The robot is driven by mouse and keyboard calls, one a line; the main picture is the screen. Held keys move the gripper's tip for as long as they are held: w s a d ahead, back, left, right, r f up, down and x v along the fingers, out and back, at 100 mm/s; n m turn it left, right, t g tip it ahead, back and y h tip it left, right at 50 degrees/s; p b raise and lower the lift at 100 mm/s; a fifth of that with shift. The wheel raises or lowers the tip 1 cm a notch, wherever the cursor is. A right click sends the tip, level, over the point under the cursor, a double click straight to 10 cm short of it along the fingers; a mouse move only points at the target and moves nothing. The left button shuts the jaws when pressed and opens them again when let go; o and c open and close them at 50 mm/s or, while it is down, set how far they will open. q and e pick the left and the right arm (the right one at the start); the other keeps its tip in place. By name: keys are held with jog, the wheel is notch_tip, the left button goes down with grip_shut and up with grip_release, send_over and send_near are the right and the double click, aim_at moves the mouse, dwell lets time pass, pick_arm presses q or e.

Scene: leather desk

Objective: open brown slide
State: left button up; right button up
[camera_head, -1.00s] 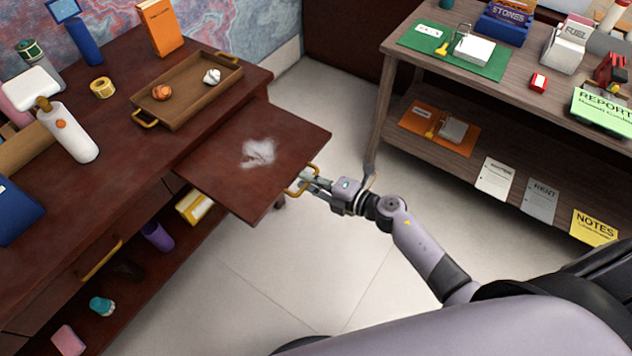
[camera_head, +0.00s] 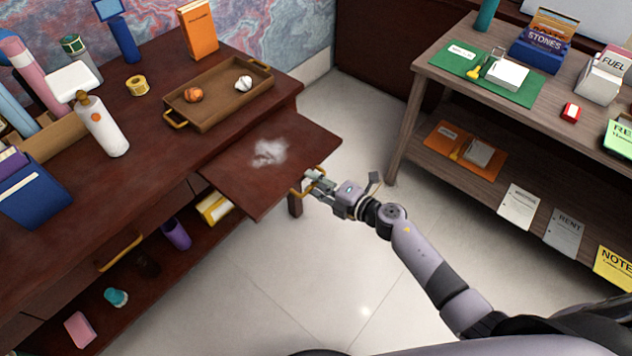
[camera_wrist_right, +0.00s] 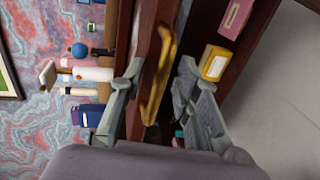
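The brown slide (camera_head: 241,186) is a flat board that sticks out from under the dark brown desk's top, with a white smudge on it. Its gold handle (camera_head: 296,190) is on its outer edge and also crosses the middle of the right wrist view (camera_wrist_right: 159,75). My right gripper (camera_head: 314,182) is at this handle. In the right wrist view its fingers (camera_wrist_right: 158,90) are spread apart, with the handle between them. Contact between finger and handle cannot be made out. My left gripper is not in view.
A drawer with a gold handle (camera_head: 118,252) is below. A second table (camera_head: 437,70) stands right. The floor between is clear.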

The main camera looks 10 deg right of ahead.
jog(key=v, duration=1.2)
jog(key=shift+f, duration=0.1)
jog(key=s+d+f+m+g+h, duration=0.1)
jog(key=s+d+f+m+h, duration=0.2)
jog(key=f+m, duration=0.35)
jog(key=s+d+f+m+h, duration=0.2)
jog(key=s+d+f+m, duration=0.1)
jog(key=f, duration=0.7)
jog(key=s+d+f+m+g+h, duration=0.1)
jog(key=s+d+f+m+h, duration=0.15)
jog(key=s+f+m, duration=0.4)
jog(key=s+a+f+m+g, duration=0.1)
jog(key=s+f+m+g, duration=0.1)
jog(key=s+f, duration=0.4)
jog(key=s+a+f+m+g+h, duration=0.1)
jog(key=s+f+g, duration=0.3)
jog(key=s, duration=0.8)
jog(key=s+a+f+m+g+h, duration=0.1)
jog(key=s+f+m+g, duration=0.2)
jog(key=s+f, duration=0.5)
jog(key=shift+s+a+f+m, duration=0.3)
jog(key=shift+s+m, duration=0.3)
jog(key=shift+s, duration=0.2)
jog(key=shift+w, duration=0.1)
